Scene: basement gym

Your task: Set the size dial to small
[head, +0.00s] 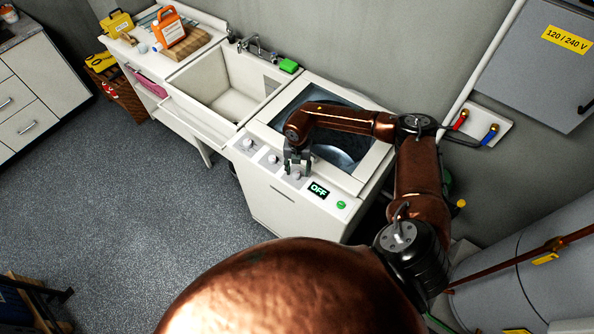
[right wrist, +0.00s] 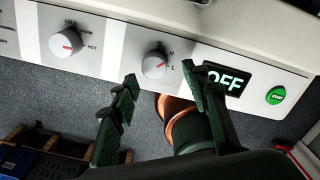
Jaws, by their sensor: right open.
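The size dial (right wrist: 154,64) is a pale round knob on the washer's front panel. Its red mark points right, toward the letter L, with M above. Any label on its left side is too unclear to read. My right gripper (right wrist: 161,74) is open, with one finger on each side of the dial and just below it in the right wrist view. I cannot tell whether either finger touches it. In the head view my right gripper (head: 298,160) is over the panel and partly hides the dial. My left gripper is not in view.
The washer's display (head: 318,190) reads OFF, beside a green start button (head: 341,205). A temperature dial (right wrist: 66,43) marked COLD and HOT is left of the size dial. A sink (head: 232,95) adjoins the washer (head: 270,210). Open floor lies in front.

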